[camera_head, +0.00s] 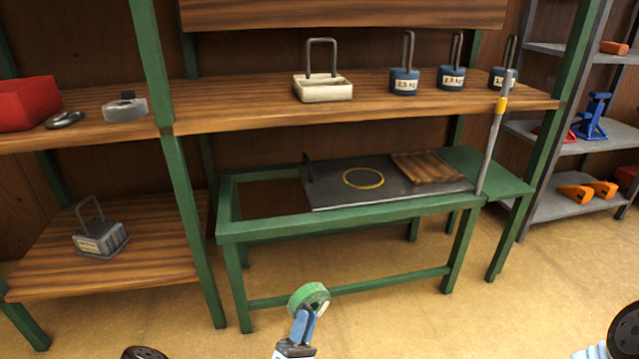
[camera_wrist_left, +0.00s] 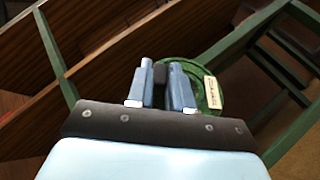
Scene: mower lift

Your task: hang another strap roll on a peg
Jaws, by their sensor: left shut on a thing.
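A green strap roll (camera_head: 309,295) is held up in front of the green bench, at the lower middle of the head view. My left gripper (camera_head: 304,314) is shut on its lower edge with blue fingers. In the left wrist view the strap roll (camera_wrist_left: 205,82) shows behind and to the right of the fingers (camera_wrist_left: 161,72), with a pale label on its face. The roll hangs clear of the shelf and the bench. I cannot make out a peg in either view.
The green bench (camera_head: 340,221) carries a dark plate with a yellow ring (camera_head: 363,179) and a slatted wooden piece (camera_head: 428,167). Several blue weights and a pale handled tray (camera_head: 323,88) stand on the wooden shelf (camera_head: 230,114). The floor before the bench is clear.

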